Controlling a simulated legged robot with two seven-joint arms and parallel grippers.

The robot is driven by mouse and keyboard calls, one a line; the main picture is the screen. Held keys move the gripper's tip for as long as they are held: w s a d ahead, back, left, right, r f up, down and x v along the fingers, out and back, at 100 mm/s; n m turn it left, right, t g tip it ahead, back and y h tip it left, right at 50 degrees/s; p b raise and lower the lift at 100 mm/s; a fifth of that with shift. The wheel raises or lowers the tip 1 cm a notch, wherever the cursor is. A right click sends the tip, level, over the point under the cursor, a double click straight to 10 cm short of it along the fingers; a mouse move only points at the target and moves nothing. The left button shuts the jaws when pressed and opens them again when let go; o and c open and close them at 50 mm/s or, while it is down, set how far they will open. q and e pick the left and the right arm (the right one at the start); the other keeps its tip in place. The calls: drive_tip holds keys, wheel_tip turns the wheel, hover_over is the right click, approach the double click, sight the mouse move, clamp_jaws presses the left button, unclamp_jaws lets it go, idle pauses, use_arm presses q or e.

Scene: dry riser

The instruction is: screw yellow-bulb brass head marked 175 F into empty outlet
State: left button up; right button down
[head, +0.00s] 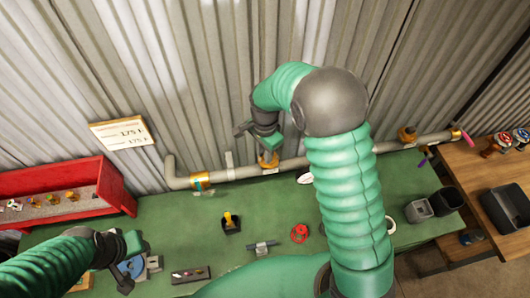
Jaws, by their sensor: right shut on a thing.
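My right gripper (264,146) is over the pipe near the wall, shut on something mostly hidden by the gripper. A brass fitting (268,161) shows right below it on the pipe. I cannot tell how much of this is the outlet and how much a held head. The bulb colour and the 175 F mark cannot be read there. My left gripper (122,262) is low at the left above the bench, apart from the pipe; its jaw gap is unclear. The grey pipe (240,173) runs along the bench's back, with brass fittings at the left (201,181) and right (407,134).
A sign (124,132) reading 175 F hangs on the corrugated wall. A red rack (110,185) holds several small heads. On the green bench (185,230) are a yellow-topped piece in a black holder (230,222), a red ring (299,233) and grey bins (419,210).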

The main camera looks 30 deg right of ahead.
drive_tip(key=shift+w+d+r+m+p, duration=0.15)
drive_tip(key=shift+m+p, duration=0.15)
drive_tip(key=shift+m, duration=0.3)
drive_tip(key=shift+w+a+r+m+p, duration=0.15)
drive_tip(key=shift+m+p, duration=0.15)
drive_tip(key=shift+m, duration=0.3)
drive_tip(key=shift+d+m+p, duration=0.1)
drive_tip(key=shift+m+p, duration=0.2)
drive_tip(key=shift+m, duration=0.5)
drive_tip(key=shift+w+f+m, duration=0.15)
drive_tip(key=shift+f+m, duration=0.15)
drive_tip(key=shift+m, duration=0.2)
